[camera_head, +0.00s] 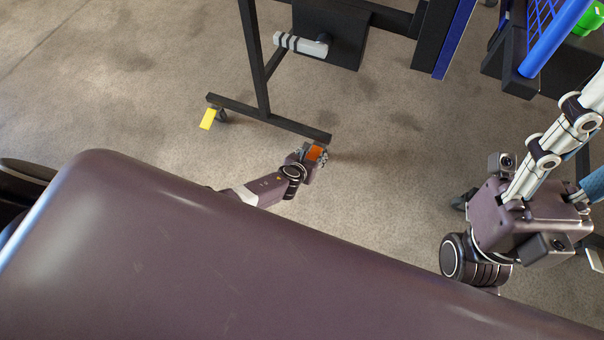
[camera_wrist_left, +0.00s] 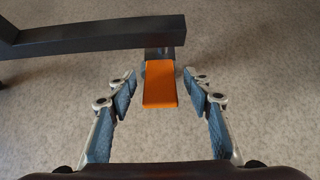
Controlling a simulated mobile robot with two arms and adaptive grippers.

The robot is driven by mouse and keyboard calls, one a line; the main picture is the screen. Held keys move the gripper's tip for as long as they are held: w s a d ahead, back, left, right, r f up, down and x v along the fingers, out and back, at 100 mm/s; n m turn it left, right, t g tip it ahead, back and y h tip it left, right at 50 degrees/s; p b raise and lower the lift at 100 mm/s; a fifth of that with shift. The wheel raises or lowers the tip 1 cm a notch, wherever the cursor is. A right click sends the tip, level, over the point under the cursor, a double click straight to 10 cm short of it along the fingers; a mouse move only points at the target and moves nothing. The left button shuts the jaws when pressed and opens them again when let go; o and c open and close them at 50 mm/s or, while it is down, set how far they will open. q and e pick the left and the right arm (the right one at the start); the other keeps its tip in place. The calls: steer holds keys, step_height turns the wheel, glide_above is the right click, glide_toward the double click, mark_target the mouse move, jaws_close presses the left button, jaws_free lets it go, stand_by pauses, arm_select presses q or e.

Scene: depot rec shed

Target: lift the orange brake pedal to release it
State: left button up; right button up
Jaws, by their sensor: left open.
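The orange brake pedal (camera_head: 315,153) sits at the near end of a black stand foot, low over the floor. In the left wrist view the pedal (camera_wrist_left: 160,84) shows as a flat orange plate just past the end of the dark foot bar (camera_wrist_left: 95,37). My left gripper (camera_head: 312,156) is at the pedal in the head view. In the left wrist view its open fingers (camera_wrist_left: 160,88) stand on either side of the pedal, with a gap on each side.
A yellow pedal (camera_head: 208,119) is at the other end of the black foot bar (camera_head: 270,118). A black upright with a grey-white handle (camera_head: 300,45) rises from it. A blue rack (camera_head: 550,45) stands at the upper right. Carpeted floor (camera_head: 130,75) is clear at the left.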

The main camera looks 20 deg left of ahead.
arm_select(q)
steer(key=shift+s+r, duration=0.15)
steer(key=shift+s, duration=0.05)
steer(key=s, duration=1.2)
steer(key=shift+a, duration=0.25)
